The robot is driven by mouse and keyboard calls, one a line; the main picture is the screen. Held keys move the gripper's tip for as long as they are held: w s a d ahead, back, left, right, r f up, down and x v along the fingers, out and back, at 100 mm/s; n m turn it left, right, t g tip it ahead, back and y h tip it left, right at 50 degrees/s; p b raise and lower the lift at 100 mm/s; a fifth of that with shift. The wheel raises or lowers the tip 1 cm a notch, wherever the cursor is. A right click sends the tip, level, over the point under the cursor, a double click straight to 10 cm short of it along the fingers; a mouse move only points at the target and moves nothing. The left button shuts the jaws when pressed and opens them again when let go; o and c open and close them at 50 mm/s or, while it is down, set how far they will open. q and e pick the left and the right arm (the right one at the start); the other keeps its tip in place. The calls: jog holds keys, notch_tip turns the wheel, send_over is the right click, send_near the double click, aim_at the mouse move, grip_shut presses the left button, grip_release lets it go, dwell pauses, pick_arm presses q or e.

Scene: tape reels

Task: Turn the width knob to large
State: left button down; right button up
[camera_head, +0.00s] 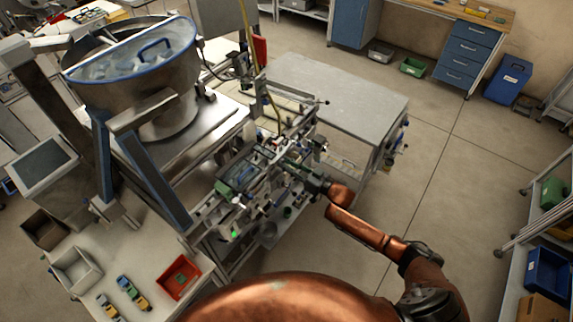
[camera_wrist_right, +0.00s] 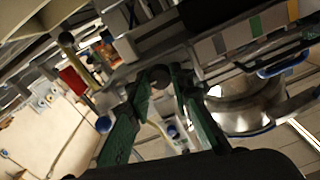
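A dark round knob (camera_wrist_right: 160,77) shows in the right wrist view, between the tips of my right gripper's green fingers. I cannot read a label on it or tell its setting. My right gripper (camera_wrist_right: 158,82) has its fingertips apart, one on each side of the knob; firm contact cannot be made out. In the head view my right gripper (camera_head: 303,174) reaches from the right into the machine's crowded mechanism (camera_head: 255,172), and the knob is too small to pick out there. My left gripper is not in view.
A large steel bowl (camera_head: 140,85) with a blue rim stands left of the mechanism. A grey table (camera_head: 335,85) is behind it. A red bin (camera_head: 178,279) sits on the white table at lower left. Rods and brackets crowd the gripper.

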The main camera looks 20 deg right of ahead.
jog(key=shift+o, duration=0.9)
jog(key=shift+s+d, duration=0.1)
jog(key=v, duration=1.2)
jog(key=shift+f, duration=0.1)
